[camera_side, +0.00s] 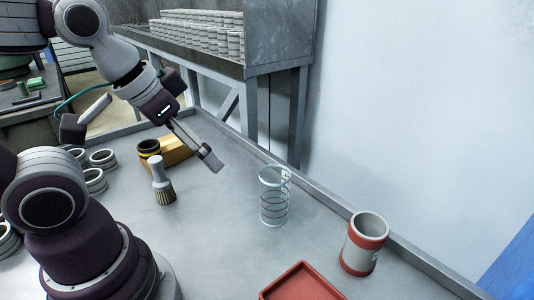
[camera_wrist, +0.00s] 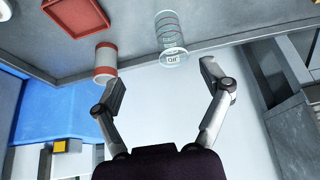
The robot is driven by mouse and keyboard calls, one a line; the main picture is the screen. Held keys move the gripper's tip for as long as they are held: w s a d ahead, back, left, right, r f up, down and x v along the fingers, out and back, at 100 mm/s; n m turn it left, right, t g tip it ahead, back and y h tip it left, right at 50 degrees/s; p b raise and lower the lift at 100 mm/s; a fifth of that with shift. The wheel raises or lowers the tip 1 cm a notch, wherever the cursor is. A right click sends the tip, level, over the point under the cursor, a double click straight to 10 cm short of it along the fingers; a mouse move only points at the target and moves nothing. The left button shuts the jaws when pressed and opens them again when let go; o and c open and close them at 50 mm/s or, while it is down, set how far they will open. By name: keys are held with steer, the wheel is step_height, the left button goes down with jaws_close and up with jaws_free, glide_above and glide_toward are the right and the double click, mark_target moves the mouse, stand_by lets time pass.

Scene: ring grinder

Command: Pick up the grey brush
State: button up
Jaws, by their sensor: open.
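The grey brush (camera_side: 161,180) stands upright on the grey table in the side view, bristles down and grey handle up. It is left of and a little below my gripper (camera_side: 208,160), with a clear gap between them. My gripper is above the table, pointing down and to the right in the side view. In the wrist view my gripper (camera_wrist: 160,80) shows its two fingers spread wide with nothing between them. The brush cannot be made out for certain in the wrist view.
A clear ringed cylinder (camera_side: 274,196), a red-and-white cup (camera_side: 363,245) and a red tray (camera_side: 302,284) are to the right. Several metal rings (camera_side: 102,158) lie left. Raised edges border the table.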

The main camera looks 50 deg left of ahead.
steer(key=shift+c, duration=0.9)
steer(key=n+g, duration=0.5)
steer(key=n, duration=1.3)
glide_toward(154, 159)
steer(key=shift+w+d+f, duration=0.15)
steer(key=shift+d, duration=0.2)
steer(key=shift+w+d+f, duration=0.15)
steer(key=shift+d, duration=0.2)
steer(key=shift+g, duration=0.3)
steer(key=f, duration=0.3)
steer(key=a+f, duration=0.1)
steer(key=f, duration=0.5)
steer(key=shift+a+f, duration=0.15)
steer(key=shift+f, duration=0.7)
steer(key=shift+c, duration=0.3)
